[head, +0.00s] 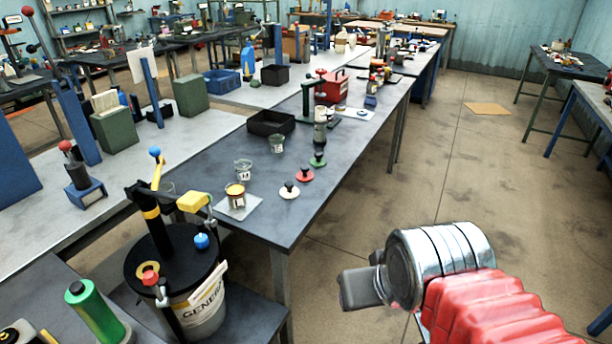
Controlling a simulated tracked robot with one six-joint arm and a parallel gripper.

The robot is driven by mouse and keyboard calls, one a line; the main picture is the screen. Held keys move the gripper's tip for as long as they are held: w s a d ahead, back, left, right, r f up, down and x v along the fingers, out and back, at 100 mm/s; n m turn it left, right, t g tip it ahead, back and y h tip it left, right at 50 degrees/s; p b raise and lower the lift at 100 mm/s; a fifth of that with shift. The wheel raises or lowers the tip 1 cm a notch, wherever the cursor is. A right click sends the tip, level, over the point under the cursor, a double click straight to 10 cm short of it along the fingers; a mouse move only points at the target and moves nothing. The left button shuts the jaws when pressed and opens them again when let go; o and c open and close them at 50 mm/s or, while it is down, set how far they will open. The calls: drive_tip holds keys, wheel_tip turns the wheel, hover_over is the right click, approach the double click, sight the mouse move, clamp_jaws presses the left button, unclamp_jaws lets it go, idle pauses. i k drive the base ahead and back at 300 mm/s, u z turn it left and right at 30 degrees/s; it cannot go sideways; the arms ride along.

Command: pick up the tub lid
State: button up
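Three round lids with black knobs stand in a row along the right edge of the long grey table: a white lid (289,193), a red lid (305,175) and a green lid (318,160). I cannot tell which one is the tub lid. A small open tub (235,197) with a yellowish rim and a label stands on a pale square mat (250,206), left of the white lid. My gripper (358,288) is at the lower right, beyond the table's edge and apart from the lids. Its grey fingers point left, and their gap is hidden.
Clear jars (277,144) and a black tray (262,123) stand farther back on the table. A large drum (200,310) with a black top, levers and a yellow handle stands at the near left.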

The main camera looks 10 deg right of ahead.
sight(305, 175)
drive_tip(key=z, duration=1.85)
drive_tip(key=i, duration=2.05)
